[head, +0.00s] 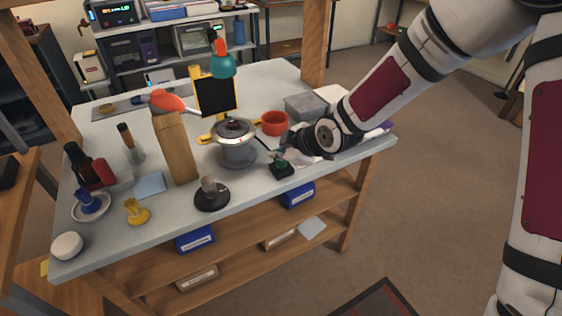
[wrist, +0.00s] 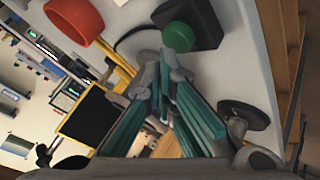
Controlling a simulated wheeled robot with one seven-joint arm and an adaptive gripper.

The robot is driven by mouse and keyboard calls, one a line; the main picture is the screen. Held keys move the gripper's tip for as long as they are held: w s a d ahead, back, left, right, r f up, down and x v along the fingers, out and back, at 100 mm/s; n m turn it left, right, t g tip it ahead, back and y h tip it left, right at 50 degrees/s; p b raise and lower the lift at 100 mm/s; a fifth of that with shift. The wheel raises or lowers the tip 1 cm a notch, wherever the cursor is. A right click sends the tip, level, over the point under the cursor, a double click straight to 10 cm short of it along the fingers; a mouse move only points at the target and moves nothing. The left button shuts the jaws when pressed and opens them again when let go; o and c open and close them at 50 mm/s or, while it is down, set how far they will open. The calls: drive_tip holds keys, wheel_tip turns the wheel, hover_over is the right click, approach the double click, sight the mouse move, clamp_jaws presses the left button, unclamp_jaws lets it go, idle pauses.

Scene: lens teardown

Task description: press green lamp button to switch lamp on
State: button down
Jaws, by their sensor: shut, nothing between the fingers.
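The green button (wrist: 178,37) sits on a small black box (wrist: 205,20), seen close up in the wrist view. In the head view the black box (head: 281,170) stands near the table's front edge, right of the metal pot. My gripper (wrist: 164,62) is shut and empty. Its fingertips appear just below the green button in the wrist view; I cannot tell if they touch it. In the head view my gripper (head: 284,154) is just above the box and partly hides the button. A lamp with a teal shade (head: 223,66) stands at the back of the table.
A grey metal pot (head: 236,152) stands close left of my gripper, with a red bowl (head: 274,123) behind. A grey container (head: 305,106) is at the back right. A black disc with a knob (head: 212,197) lies near the front edge. A wooden block (head: 175,150) stands farther left.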

sight(281, 164)
drive_tip(key=shift+r+p, duration=2.35)
drive_tip(key=shift+r, duration=0.65)
drive_tip(key=s+d+r+m+h+p, duration=0.1)
drive_tip(key=s+d+r+m+h, duration=0.25)
drive_tip(key=s+d+r, duration=0.45)
drive_tip(key=s+d+r+m+h+p, duration=0.25)
drive_tip(key=s+d+r+m, duration=0.25)
drive_tip(key=d+r, duration=0.45)
drive_tip(key=s+d+r+m, duration=0.2)
drive_tip(key=s+m, duration=0.1)
drive_tip(key=s, duration=0.5)
drive_tip(key=s+d+r+m+g+p, duration=0.1)
drive_tip(key=s+d+r+m, duration=0.1)
drive_tip(key=s, duration=0.6)
drive_tip(key=s+d+r+m+g, duration=0.1)
drive_tip(key=s+d+r+m, duration=0.1)
drive_tip(key=s, duration=0.6)
drive_tip(key=d+m, duration=0.1)
drive_tip(key=m, duration=0.1)
drive_tip(key=shift+d+m+h+p, duration=0.3)
drive_tip(key=shift+m+p, duration=0.05)
